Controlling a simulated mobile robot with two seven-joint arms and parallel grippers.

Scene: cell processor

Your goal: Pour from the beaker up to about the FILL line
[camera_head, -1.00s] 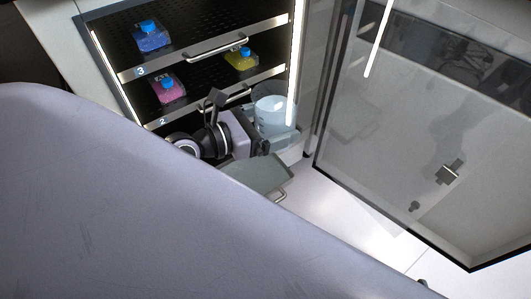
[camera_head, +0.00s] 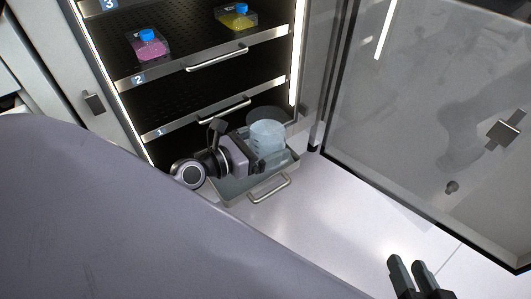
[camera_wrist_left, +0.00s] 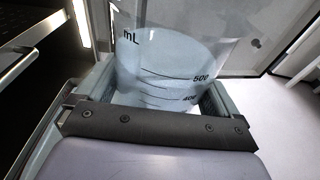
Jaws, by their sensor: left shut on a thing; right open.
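The clear beaker (camera_head: 268,139) holds pale bluish liquid. It is at the front of the cabinet, over the low open drawer (camera_head: 230,193). My left gripper (camera_head: 260,158) is shut around its side. In the left wrist view the beaker (camera_wrist_left: 160,62) shows "mL", 400 and 500 marks between the fingers of my left gripper (camera_wrist_left: 150,95). The beaker's lower part is hidden there by the gripper body. I cannot make out a FILL line or the inside of the drawer below the beaker. My right gripper (camera_head: 409,266) is open and empty at the lower right, over the floor.
Cabinet shelves with handles stand behind; one holds a pink bottle (camera_head: 147,44) and a yellow bottle (camera_head: 237,17). A glass door (camera_head: 430,120) stands open at the right. The white floor (camera_head: 310,220) in front is clear. My arm covers the lower left.

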